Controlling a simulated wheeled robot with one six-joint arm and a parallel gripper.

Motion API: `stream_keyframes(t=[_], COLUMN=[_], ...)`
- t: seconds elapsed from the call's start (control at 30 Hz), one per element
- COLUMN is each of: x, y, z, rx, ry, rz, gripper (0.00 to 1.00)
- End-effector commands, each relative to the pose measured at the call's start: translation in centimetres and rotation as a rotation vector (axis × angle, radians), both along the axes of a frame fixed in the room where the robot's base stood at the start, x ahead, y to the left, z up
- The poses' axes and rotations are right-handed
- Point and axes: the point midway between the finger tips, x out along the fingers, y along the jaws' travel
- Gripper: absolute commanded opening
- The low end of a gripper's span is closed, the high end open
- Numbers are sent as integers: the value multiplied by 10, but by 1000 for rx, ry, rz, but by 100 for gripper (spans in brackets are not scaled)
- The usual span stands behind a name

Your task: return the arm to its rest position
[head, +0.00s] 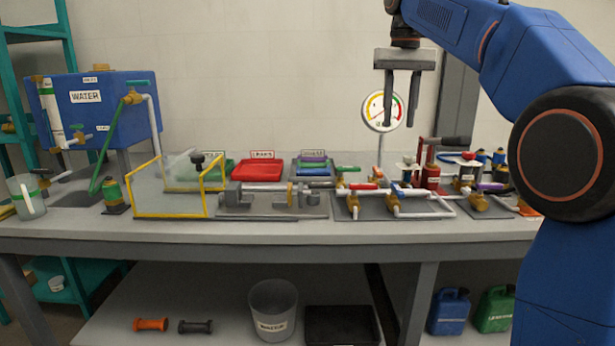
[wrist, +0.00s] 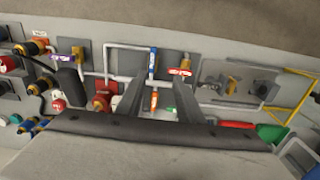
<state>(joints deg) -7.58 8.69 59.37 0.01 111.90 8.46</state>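My gripper (head: 402,98) hangs from my blue arm high above the right half of the bench in the head view, fingers pointing down. Its two fingers stand apart with a gap between them and nothing held. The gripper touches nothing in either view.
A yellow-framed clear guard (head: 170,195), a red tray (head: 258,170) and a blue water tank (head: 105,115) stand further left. The air around my gripper is clear.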

Motion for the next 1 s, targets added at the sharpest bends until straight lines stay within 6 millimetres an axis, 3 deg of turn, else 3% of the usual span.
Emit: stream_keyframes(t=[0.57, 0.77, 1.0], x=[-39, -71, -126], y=[-14, -24, -39], z=[-20, -41, -88], rx=[6, 9, 12], ry=[-52, -92, -157], rz=[1, 4, 6], gripper=[34, 34, 34])
